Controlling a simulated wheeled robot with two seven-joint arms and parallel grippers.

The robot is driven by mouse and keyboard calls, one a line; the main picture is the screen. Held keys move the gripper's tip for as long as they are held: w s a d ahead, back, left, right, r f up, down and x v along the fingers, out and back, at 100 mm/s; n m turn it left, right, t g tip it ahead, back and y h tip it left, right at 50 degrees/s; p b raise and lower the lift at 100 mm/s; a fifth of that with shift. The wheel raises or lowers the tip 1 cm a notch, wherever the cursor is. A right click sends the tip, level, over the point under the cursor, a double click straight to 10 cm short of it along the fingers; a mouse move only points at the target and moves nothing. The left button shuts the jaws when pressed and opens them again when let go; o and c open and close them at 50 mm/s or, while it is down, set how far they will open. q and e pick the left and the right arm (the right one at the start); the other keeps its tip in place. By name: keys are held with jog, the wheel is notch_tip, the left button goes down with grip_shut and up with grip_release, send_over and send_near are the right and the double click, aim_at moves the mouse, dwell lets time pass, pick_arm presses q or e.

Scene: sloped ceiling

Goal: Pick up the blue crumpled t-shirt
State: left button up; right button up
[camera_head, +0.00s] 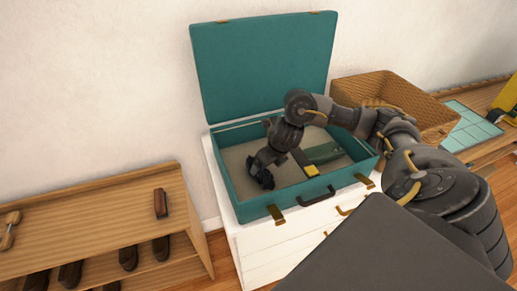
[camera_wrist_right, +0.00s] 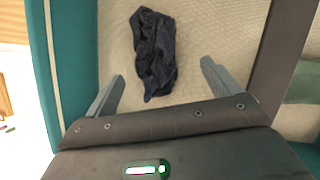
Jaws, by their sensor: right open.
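The crumpled t-shirt (camera_wrist_right: 153,50), very dark navy blue, lies on the cream lining of the open teal suitcase (camera_head: 255,211). In the right wrist view it is bunched into a long narrow heap, just beyond and between my right gripper's fingertips (camera_wrist_right: 162,70). The fingers are spread apart with nothing between them that I can see gripped. In the head view my right arm reaches over the suitcase's right side, and its hand is low inside the left half. There the hand partly hides the shirt. My left gripper is not in view.
The suitcase stands on a white drawer unit (camera_head: 262,246), with its lid (camera_head: 262,65) raised at the back. A green folded item (camera_head: 322,153) lies in its right half. A wicker basket (camera_head: 395,88) stands to the right. A wooden shoe rack (camera_head: 95,215) is at the left.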

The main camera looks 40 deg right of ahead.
jog(key=shift+x, duration=1.05)
jog(key=shift+w+a+f, duration=0.1)
jog(key=shift+f, duration=0.15)
jog(key=p+x, duration=0.1)
jog(key=x, duration=0.3)
jog(key=shift+w+a+f, duration=0.1)
jog(key=shift+f, duration=0.2)
jog(key=c, duration=1.1)
